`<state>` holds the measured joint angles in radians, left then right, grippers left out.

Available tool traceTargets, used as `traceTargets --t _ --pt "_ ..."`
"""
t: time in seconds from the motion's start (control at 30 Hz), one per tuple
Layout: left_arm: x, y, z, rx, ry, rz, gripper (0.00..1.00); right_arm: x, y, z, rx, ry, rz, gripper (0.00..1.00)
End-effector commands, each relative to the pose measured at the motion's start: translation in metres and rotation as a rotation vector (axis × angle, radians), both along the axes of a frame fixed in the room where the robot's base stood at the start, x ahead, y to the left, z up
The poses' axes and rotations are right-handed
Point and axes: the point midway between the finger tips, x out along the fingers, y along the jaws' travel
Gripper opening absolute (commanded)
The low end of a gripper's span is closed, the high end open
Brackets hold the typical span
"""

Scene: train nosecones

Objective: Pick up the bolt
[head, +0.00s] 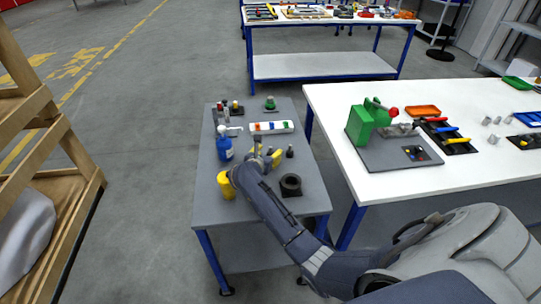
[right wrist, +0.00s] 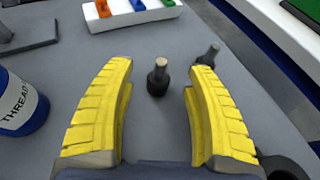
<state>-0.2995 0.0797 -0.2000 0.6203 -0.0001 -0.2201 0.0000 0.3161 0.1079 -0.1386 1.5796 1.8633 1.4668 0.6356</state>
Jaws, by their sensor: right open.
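Two dark bolt-like pieces stand upright on the grey bench top. The nearer bolt (right wrist: 158,77), with a round dark base and a pale tip, shows in the right wrist view between my right gripper's fingers, apart from both. The second piece (right wrist: 209,54) stands beyond the right fingertip; a small dark upright piece (head: 290,152) also shows in the head view. My right gripper (right wrist: 158,73) has yellow fingers spread wide, with nothing held. In the head view the right gripper (head: 267,153) is over the middle of the bench, partly hiding what lies below. My left gripper is not in view.
A blue bottle (head: 224,147) stands left of the gripper, and a white tray (head: 287,127) with coloured pieces lies behind. A black ring-shaped part (head: 291,186) sits at right.

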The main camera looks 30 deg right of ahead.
Motion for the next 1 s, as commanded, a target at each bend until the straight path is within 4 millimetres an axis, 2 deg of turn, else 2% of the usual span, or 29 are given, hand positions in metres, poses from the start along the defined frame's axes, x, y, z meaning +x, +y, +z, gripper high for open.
traceTargets --t 0.2,0.57,1.0 --pt "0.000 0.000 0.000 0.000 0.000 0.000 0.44 0.012 -0.015 -0.008 -0.001 0.001 0.002 0.54" --pt "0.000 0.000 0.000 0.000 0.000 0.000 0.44 0.014 -0.017 -0.010 0.001 0.001 0.000 0.54" --pt "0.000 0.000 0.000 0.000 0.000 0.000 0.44 0.014 -0.017 -0.010 0.001 0.001 0.000 0.03"
